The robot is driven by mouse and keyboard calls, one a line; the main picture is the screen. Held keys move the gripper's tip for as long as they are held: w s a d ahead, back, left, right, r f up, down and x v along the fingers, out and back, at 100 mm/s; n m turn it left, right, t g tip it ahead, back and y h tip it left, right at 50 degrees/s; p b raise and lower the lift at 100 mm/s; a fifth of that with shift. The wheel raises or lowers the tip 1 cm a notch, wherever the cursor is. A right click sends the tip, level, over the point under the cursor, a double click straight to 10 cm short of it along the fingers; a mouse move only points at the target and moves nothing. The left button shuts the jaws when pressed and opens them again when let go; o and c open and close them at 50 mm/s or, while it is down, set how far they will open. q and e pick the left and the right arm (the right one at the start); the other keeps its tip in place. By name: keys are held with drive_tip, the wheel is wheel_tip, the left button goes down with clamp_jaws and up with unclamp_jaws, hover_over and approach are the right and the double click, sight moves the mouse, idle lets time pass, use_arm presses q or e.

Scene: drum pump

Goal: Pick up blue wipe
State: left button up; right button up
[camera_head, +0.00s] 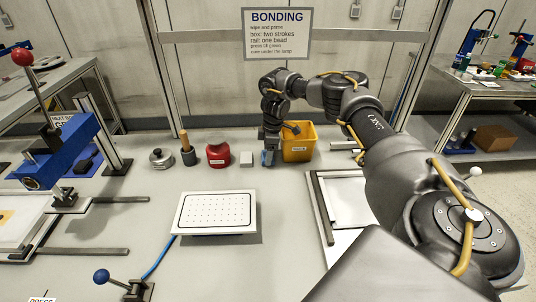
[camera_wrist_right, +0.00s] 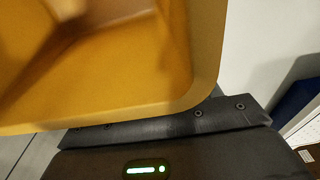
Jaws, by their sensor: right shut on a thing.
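The blue wipe (camera_head: 267,158) shows as a small blue patch at the tip of my right gripper (camera_head: 268,153), just left of the yellow bin, at the back of the bench. My right gripper points down and is shut on it. Most of the wipe is hidden by the jaws. In the right wrist view the dark gripper body with a green light (camera_wrist_right: 147,169) lies close against the bin's rim, and its fingertips cannot be made out. My left gripper does not show.
The yellow bin (camera_head: 299,143) stands right beside the gripper. A white block (camera_head: 246,159), a red canister (camera_head: 217,156) and a wooden-handled tool (camera_head: 187,150) stand to the left. A white dotted plate (camera_head: 216,211) lies in front. A blue press (camera_head: 60,155) stands at left.

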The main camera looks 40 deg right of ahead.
wheel_tip(320, 180, up, 2)
drive_tip(key=shift+r, duration=0.15)
drive_tip(key=a+r, duration=1)
drive_tip(key=a, duration=0.4)
drive_tip(key=shift+s+b, duration=0.4)
drive_tip(key=shift+s, duration=0.05)
drive_tip(key=shift+r, duration=0.1)
